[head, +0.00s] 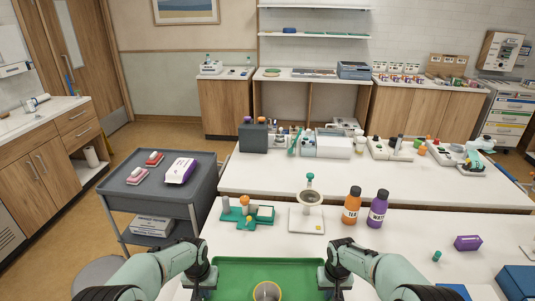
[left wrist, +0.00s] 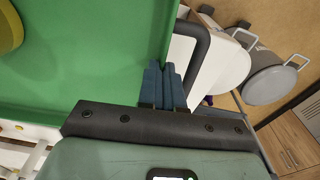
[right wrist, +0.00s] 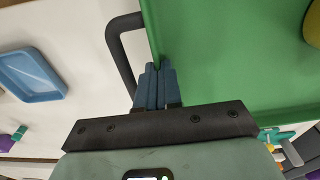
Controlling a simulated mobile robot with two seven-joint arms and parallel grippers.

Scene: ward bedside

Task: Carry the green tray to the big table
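The green tray (head: 230,268) is at the bottom centre of the head view, level between my two grippers. A yellow-rimmed round vessel (head: 267,291) stands in it, partly cut off. My left gripper (head: 207,283) is at the tray's left side; in the left wrist view its blue fingers (left wrist: 165,72) are closed at the tray's edge beside a dark handle (left wrist: 200,50). My right gripper (head: 327,284) is at the right side, its fingers (right wrist: 158,72) closed the same way by the other handle (right wrist: 118,40). Whether the tray rests on anything is hidden.
A white table (head: 400,240) lies ahead, with a scale-like device (head: 307,218), an orange bottle (head: 352,206), a purple bottle (head: 378,208) and green blocks (head: 240,215). Another white table (head: 240,178) behind bears equipment. A grey cart (head: 190,207) stands at left. Open floor lies beyond it.

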